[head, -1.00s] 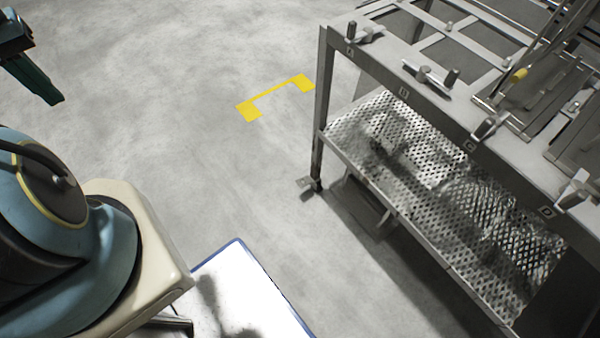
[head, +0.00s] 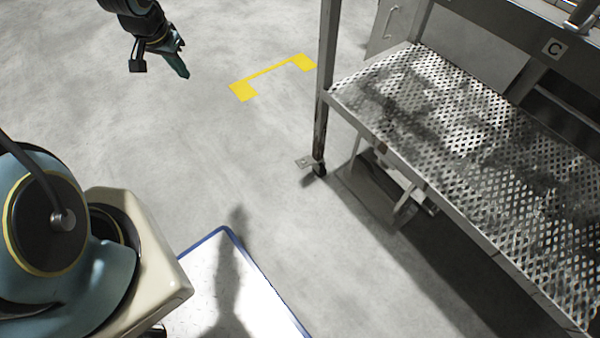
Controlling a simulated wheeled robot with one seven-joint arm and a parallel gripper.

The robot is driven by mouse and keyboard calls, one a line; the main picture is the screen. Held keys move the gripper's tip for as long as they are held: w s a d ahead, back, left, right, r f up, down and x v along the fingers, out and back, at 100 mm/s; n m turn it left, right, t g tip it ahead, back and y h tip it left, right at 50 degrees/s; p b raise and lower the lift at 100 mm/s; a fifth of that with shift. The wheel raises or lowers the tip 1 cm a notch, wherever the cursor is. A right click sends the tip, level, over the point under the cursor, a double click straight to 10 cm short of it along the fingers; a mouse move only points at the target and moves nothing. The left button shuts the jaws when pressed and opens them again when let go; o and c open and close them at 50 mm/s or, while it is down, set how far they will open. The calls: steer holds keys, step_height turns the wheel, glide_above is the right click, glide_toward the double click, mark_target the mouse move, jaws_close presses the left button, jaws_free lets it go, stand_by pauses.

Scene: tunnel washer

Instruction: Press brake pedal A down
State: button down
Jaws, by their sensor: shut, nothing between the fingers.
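A small metal pedal plate (head: 303,162) sticks out at the caster by the foot of the steel rack's near-left leg (head: 323,110). It sits just above the floor. No letter is readable on it, so I cannot confirm that it is pedal A. My gripper (head: 182,72) hangs at the upper left, over the open floor. Its dark green fingers are shut, point down and to the right, and hold nothing. It is apart from the pedal, to its upper left and higher up.
The rack's perforated shelf (head: 455,130) overhangs the floor right of the pedal. A plate marked C (head: 553,48) is on its upper rail. A yellow floor marking (head: 272,76) lies behind. A white, blue-edged mat (head: 232,300) lies in front. Floor left of the pedal is clear.

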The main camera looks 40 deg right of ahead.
steer(key=s+d+f+m+g+h+b, duration=0.1)
steer(key=s+d+f+m+b, duration=0.1)
steer(key=s+d+f+b, duration=0.2)
steer(key=s+d+f+m+g+h+b, duration=0.1)
steer(key=s+d+f+m+b, duration=0.2)
steer(key=d+f, duration=0.6)
steer(key=s+d+f+m+g+h+b, duration=0.1)
steer(key=s+d+f+b, duration=0.5)
steer(key=f, duration=1.3)
steer(key=shift+s+d+m+h+b, duration=0.4)
steer(key=shift+d+m+b, duration=0.3)
steer(key=shift+d, duration=0.15)
steer(key=shift+f, duration=0.1)
steer(key=b, duration=0.4)
glide_above(304, 162)
steer(key=a, duration=0.1)
step_height(304, 162, down, 9)
steer(key=shift+r, duration=0.1)
steer(key=shift+a+f+b, duration=0.25)
steer(key=shift+f+b, duration=0.2)
steer(key=shift+f, duration=0.75)
steer(key=shift+a+f, duration=0.2)
steer(key=shift+f, duration=0.4)
steer(key=shift+a+f+b, duration=0.1)
steer(key=shift+b, duration=0.2)
